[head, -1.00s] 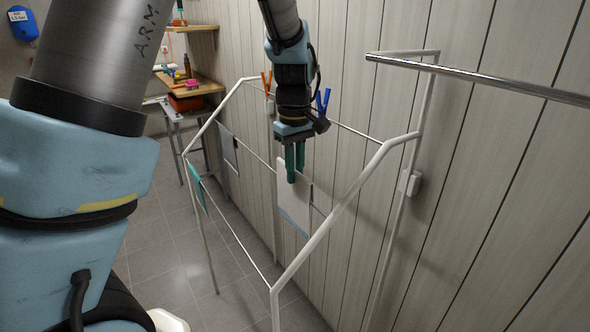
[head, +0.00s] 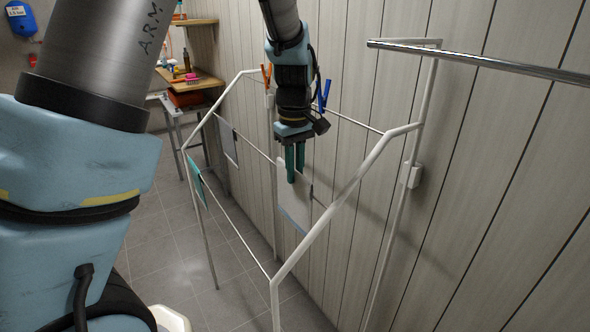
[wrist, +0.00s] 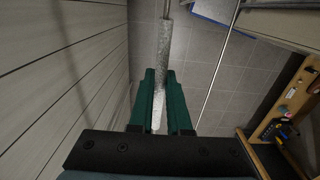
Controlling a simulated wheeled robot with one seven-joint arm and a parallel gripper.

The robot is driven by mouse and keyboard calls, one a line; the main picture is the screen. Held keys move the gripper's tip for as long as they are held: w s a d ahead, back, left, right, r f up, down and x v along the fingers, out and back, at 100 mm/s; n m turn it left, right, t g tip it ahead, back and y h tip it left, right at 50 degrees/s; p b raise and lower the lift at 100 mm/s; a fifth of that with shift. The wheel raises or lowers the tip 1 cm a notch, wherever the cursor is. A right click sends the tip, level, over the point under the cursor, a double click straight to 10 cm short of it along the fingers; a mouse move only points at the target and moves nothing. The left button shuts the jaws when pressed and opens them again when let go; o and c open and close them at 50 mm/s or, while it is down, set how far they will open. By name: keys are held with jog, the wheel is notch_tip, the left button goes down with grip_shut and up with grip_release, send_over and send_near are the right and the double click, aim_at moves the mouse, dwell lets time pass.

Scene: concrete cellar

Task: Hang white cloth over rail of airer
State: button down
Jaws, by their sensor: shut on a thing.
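My gripper (head: 295,163) is shut on the white cloth (head: 296,203), which hangs below the fingers with a bluish lower edge. In the wrist view, my teal fingers (wrist: 158,100) have a pale, narrow strip between them, apparently the cloth seen edge-on. The white-framed airer (head: 345,203) stands along the wall.
A grey cloth (head: 229,146) hangs on the middle rail and a teal cloth (head: 195,180) on the front rail. Orange (head: 266,74) and blue (head: 324,95) pegs sit on the back rail. A chrome bar (head: 480,62) crosses upper right. Wooden shelves (head: 195,82) stand far left.

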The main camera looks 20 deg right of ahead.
jog(key=shift+f+b, duration=0.65)
jog(key=shift+f, duration=0.6)
jog(key=c, duration=0.8)
grip_release()
jog(key=shift+r, duration=0.15)
notch_tip(320, 180, up, 11)
jog(key=shift+f+b, duration=0.15)
jog(key=shift+b, duration=1.05)
jog(key=s+a+f+m, duration=0.1)
jog(key=a+f, duration=0.2)
jog(key=a, duration=0.7)
jog(key=s+a+f+m+t, duration=0.1)
jog(key=a+f, duration=0.3)
jog(key=a, duration=0.6)
jog(key=s+a+f+m, duration=0.1)
jog(key=a+f, duration=0.3)
jog(key=a, duration=0.6)
jog(key=shift+s+a+f+t, duration=0.1)
jog(key=shift+s+a+t, duration=0.05)
jog(key=shift+s+t, duration=0.15)
